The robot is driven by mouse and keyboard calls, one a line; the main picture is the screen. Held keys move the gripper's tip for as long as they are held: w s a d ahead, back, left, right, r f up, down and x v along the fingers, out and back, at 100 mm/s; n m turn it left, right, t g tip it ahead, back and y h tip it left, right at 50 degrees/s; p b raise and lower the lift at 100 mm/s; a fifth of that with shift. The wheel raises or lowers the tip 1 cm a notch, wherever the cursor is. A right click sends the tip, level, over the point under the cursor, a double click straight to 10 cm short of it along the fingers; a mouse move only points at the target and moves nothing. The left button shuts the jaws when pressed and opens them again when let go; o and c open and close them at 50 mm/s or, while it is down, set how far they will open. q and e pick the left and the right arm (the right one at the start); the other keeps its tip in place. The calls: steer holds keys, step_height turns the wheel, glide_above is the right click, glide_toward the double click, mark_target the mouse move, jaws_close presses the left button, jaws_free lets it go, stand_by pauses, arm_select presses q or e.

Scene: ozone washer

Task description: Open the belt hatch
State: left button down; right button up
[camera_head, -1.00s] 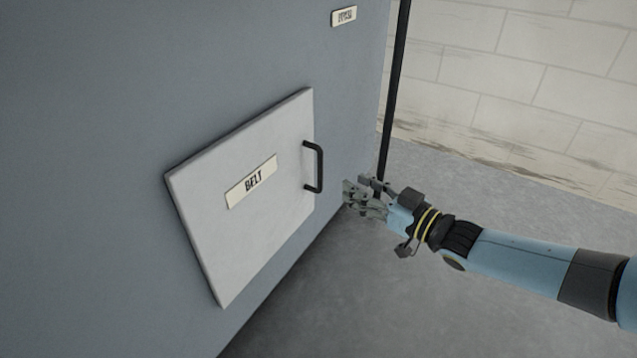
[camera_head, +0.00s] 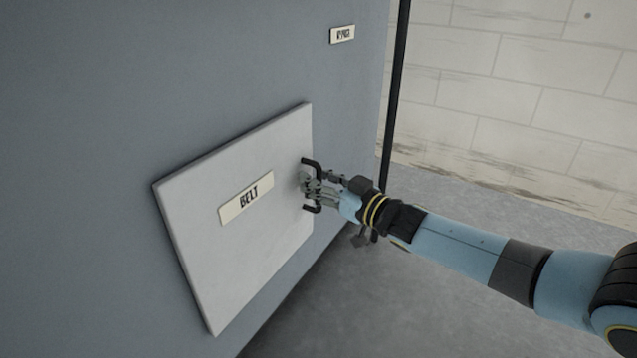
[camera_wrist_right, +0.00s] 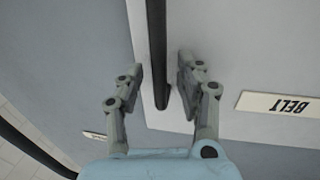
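The belt hatch (camera_head: 270,240) is a pale grey square panel with a "BELT" label (camera_head: 246,199), lying flat against the blue-grey machine wall. Its black bar handle (camera_head: 309,162) is at the hatch's right edge. My right gripper (camera_head: 308,184) is at the handle, covering its middle. In the right wrist view the handle (camera_wrist_right: 158,60) runs between the two open fingers of the gripper (camera_wrist_right: 161,85), with a gap visible on each side. The hatch (camera_wrist_right: 225,60) lies behind the handle there. My left gripper is in neither view.
The blue-grey machine wall (camera_head: 110,90) surrounds the hatch. A smaller label (camera_head: 342,34) sits above it. A thin black post (camera_head: 394,90) stands at the machine's right edge. Grey floor (camera_head: 340,290) and a pale block wall (camera_head: 520,90) lie to the right.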

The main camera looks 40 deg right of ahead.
jaws_close()
stand_by(0.4)
